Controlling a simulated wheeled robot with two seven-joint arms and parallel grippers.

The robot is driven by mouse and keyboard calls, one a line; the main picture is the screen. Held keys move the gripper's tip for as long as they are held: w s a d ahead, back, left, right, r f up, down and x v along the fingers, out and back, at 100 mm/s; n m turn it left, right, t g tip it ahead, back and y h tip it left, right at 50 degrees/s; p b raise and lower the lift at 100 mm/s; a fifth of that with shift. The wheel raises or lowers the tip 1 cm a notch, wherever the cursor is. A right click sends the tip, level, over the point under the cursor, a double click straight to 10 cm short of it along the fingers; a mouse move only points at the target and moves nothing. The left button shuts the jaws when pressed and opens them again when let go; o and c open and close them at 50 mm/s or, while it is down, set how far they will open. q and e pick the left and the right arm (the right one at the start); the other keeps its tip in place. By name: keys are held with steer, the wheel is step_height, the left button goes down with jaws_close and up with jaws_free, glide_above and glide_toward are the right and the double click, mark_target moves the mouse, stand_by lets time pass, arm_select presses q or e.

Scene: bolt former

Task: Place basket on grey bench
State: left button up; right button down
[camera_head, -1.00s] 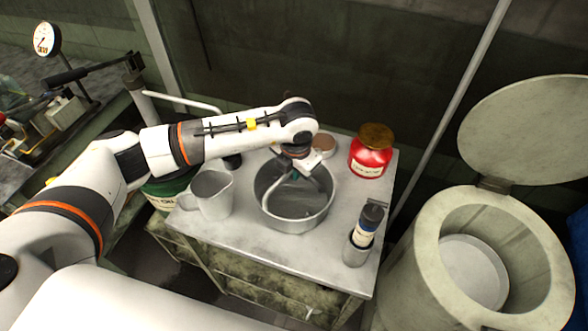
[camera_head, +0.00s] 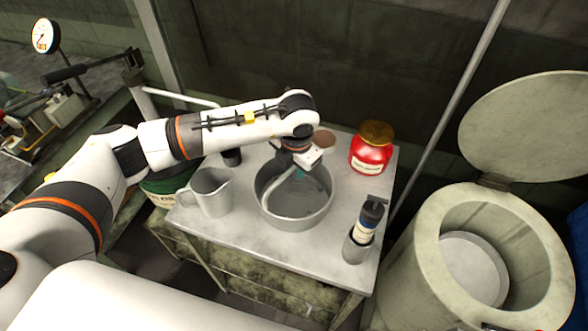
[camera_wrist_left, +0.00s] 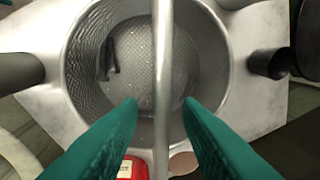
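A round grey metal basket (camera_head: 296,213) with an arched handle stands on the grey bench (camera_head: 230,235), near its middle. The wrist view looks down into the basket (camera_wrist_left: 205,60), which appears empty apart from dark marks or shadow. Its handle (camera_wrist_left: 162,50) runs vertically through the middle of that view. My left gripper (camera_head: 300,172) is at the handle, over the basket. In the wrist view its teal fingers (camera_wrist_left: 162,108) are apart, one on each side of the handle, with gaps on both sides. My right gripper is in neither view.
On the bench, a grey jug (camera_head: 212,190) stands left of the basket, a red jar (camera_head: 371,150) at back right, and a dark bottle in a metal cup (camera_head: 361,240) at front right. An open-lidded round vessel (camera_head: 425,270) stands right of the bench.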

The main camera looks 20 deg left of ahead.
arm_select(q)
step_height(320, 180, up, 10)
steer(key=s+b, duration=0.1)
steer(key=b, duration=0.1)
steer(key=shift+s+d+f, duration=0.15)
steer(key=shift+s+d, duration=0.1)
steer(key=shift+d, duration=0.15)
